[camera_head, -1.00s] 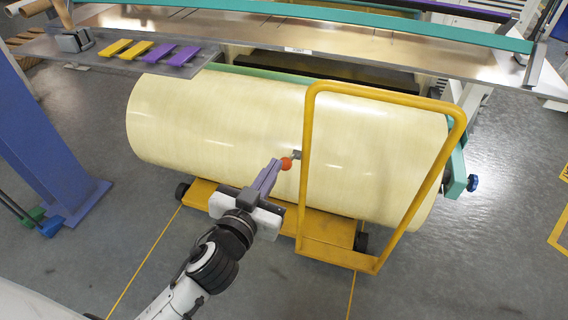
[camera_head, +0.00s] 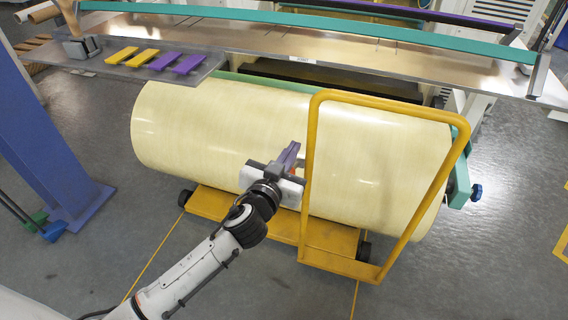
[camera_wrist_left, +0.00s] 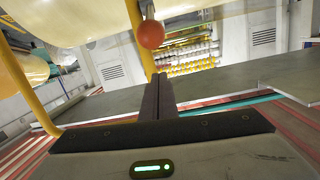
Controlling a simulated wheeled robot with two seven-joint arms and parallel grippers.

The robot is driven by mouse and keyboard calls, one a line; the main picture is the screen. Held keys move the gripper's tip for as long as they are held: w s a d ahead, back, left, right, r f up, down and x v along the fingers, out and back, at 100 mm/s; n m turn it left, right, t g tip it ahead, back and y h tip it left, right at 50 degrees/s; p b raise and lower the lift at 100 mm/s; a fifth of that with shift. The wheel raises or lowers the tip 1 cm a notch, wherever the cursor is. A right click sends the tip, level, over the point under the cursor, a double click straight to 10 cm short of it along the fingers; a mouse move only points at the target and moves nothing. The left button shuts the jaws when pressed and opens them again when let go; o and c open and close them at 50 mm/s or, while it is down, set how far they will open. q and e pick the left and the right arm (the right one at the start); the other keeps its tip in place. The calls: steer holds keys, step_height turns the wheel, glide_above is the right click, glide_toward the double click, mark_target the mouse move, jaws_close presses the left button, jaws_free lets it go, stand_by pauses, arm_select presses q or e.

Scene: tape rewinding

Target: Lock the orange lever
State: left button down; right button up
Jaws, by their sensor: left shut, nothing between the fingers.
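The orange lever's round knob (camera_wrist_left: 150,34) shows in the wrist view on a short grey stem, above and just left of my fingertips. In the head view only a sliver of orange (camera_head: 299,167) shows, mostly hidden behind my left gripper (camera_head: 292,147). My left gripper's purple-grey fingers are shut with nothing between them; they also show in the wrist view (camera_wrist_left: 160,77). The fingertips look apart from the knob in the wrist view. My right gripper is not in view.
A large cream roll (camera_head: 210,120) lies behind my gripper. A yellow trolley (camera_head: 340,238) with an upright frame stands close on the right. A metal table (camera_head: 130,70) holds yellow and purple bars at upper left. The floor at right is open.

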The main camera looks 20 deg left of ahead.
arm_select(q)
steer(key=f, duration=0.1)
steer(key=s+f, duration=0.1)
steer(key=f+b, duration=0.1)
steer(key=shift+s+a+f, duration=0.1)
steer(key=shift+s+a, duration=0.1)
steer(key=shift+s, duration=0.1)
steer(key=shift+s+f, duration=0.1)
steer(key=shift+f, duration=0.05)
